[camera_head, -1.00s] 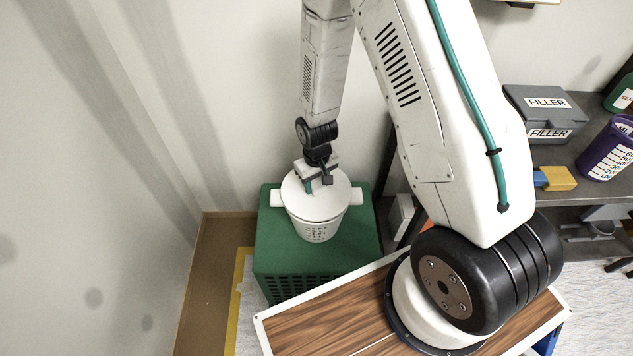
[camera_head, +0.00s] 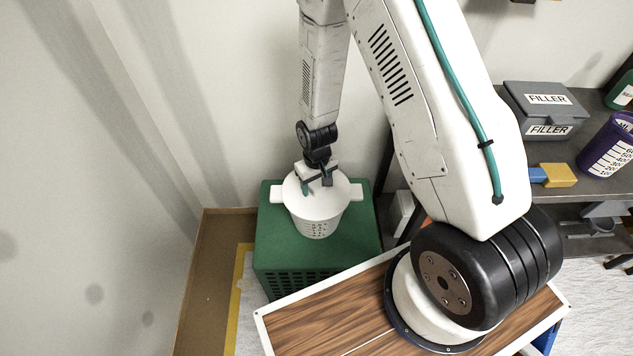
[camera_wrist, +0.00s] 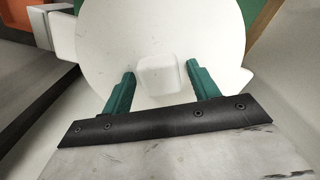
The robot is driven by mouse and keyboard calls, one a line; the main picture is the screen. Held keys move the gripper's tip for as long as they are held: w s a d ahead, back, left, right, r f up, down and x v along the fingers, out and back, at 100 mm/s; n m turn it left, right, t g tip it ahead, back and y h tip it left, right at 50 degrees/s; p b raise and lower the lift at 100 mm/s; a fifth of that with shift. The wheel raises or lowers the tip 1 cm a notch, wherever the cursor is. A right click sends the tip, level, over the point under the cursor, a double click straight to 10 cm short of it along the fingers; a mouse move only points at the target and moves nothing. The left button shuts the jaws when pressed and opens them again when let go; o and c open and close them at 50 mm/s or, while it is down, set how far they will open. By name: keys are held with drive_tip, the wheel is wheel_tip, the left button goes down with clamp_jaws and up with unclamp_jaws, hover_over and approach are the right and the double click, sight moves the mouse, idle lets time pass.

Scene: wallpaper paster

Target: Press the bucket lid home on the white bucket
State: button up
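The white bucket (camera_head: 318,228) stands on a green crate in the head view. Its round white lid (camera_head: 300,205) lies over the mouth and looks about level; I cannot tell whether its rim is fully seated. My gripper (camera_head: 317,187) is right above the middle of the lid, pointing down. In the wrist view the lid (camera_wrist: 120,40) fills the middle, with its pale square knob (camera_wrist: 160,76) between the two green fingers of my gripper (camera_wrist: 163,82). The fingers are open, with a gap on each side of the knob. The bucket's wall is hidden there.
The green crate (camera_head: 275,245) stands close to the wall corner. A grey shelf (camera_head: 600,180) at right holds a filler box (camera_head: 545,110), a purple cup (camera_head: 610,150) and a yellow-and-blue item (camera_head: 557,176). A wood-topped surface (camera_head: 320,320) is in front.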

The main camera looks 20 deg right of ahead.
sight(317, 184)
drive_tip(key=shift+r, duration=0.15)
wheel_tip(317, 184, up, 8)
drive_tip(key=shift+f, duration=0.25)
idle(0.4)
idle(0.3)
drive_tip(key=s+d+r, duration=0.1)
drive_tip(key=s+r, duration=0.7)
drive_tip(key=r, duration=0.4)
drive_tip(key=s+d+r+m+t, duration=0.1)
drive_tip(key=s+r, duration=0.7)
drive_tip(key=r, duration=0.4)
drive_tip(key=s+d+r, duration=0.1)
drive_tip(key=s+r, duration=0.7)
drive_tip(key=r, duration=0.4)
